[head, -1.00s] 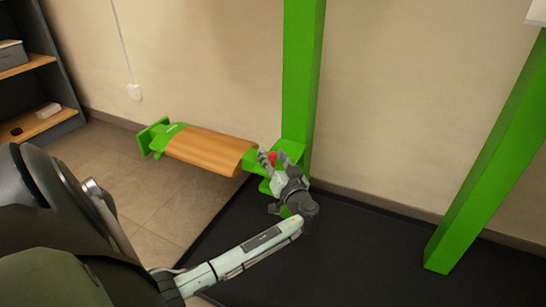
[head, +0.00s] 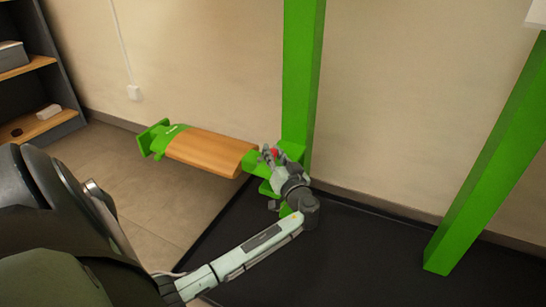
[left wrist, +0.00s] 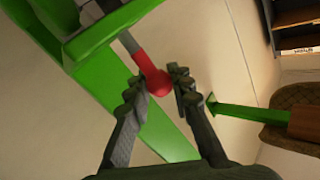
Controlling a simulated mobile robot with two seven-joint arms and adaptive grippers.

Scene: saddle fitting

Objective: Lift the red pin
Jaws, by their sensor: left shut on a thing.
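The red pin (head: 274,153) is at the green bracket (head: 293,150) on the left upright. In the left wrist view the pin's red head (left wrist: 152,74) has a grey shaft reaching up to the green bracket; how deep the shaft sits is unclear. My left gripper (left wrist: 158,88) is shut on the red head, with a finger on each side. In the head view my left gripper (head: 269,156) partly covers the pin. My right gripper is in neither current view.
The green left upright (head: 303,70) stands right behind the pin. A saddle with a wooden top (head: 208,150) extends left from it. Another green upright (head: 490,155) stands at right. A dark mat (head: 370,245) covers the floor. A shelf (head: 40,125) is at far left.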

